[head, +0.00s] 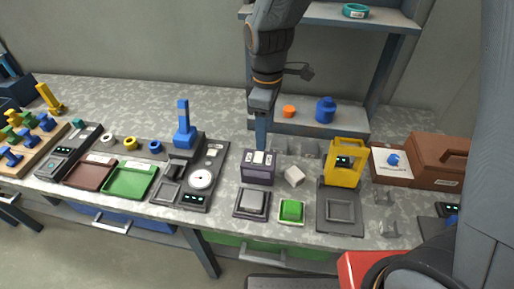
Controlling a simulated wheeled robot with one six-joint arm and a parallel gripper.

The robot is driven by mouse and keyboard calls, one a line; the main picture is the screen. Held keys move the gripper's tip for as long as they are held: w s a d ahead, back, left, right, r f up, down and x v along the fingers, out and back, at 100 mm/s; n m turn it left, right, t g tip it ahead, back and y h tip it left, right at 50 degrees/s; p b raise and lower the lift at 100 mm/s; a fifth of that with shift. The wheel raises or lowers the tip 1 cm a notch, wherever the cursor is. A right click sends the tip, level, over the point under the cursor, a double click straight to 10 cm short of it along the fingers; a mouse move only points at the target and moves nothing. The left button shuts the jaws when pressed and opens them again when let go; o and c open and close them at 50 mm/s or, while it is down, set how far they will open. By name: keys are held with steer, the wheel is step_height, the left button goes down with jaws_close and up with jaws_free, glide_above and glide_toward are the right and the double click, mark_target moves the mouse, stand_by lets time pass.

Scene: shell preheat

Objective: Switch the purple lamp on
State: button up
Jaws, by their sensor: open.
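A purple box (257,175) with pale panels on its top stands on the worktop near the middle. It appears to be the purple lamp; I cannot make out a lit light or the position of any switch on it. My gripper (261,147) points down right over the back of the box's top. Seen edge-on, its fingers overlap the box's back edge in the picture. I cannot tell whether they touch it. The gripper is open and I see nothing held in it.
In front of the box are a grey square pad (252,202) and a green block (291,210) in a pale tray. A dial device (201,180) stands left. A shelf (310,120) rises behind.

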mark_target(259, 157)
steer(key=shift+n, duration=0.6)
steer(key=shift+a+f+p, duration=0.25)
steer(key=shift+f+p, duration=0.1)
steer(key=shift+f, duration=1)
steer(key=shift+a+f+p, duration=0.3)
steer(key=shift+f+p, duration=0.05)
steer(key=shift+f, duration=0.95)
steer(key=shift+a+f+p, duration=0.25)
steer(key=shift+f+p, duration=0.1)
steer(key=shift+f, duration=1)
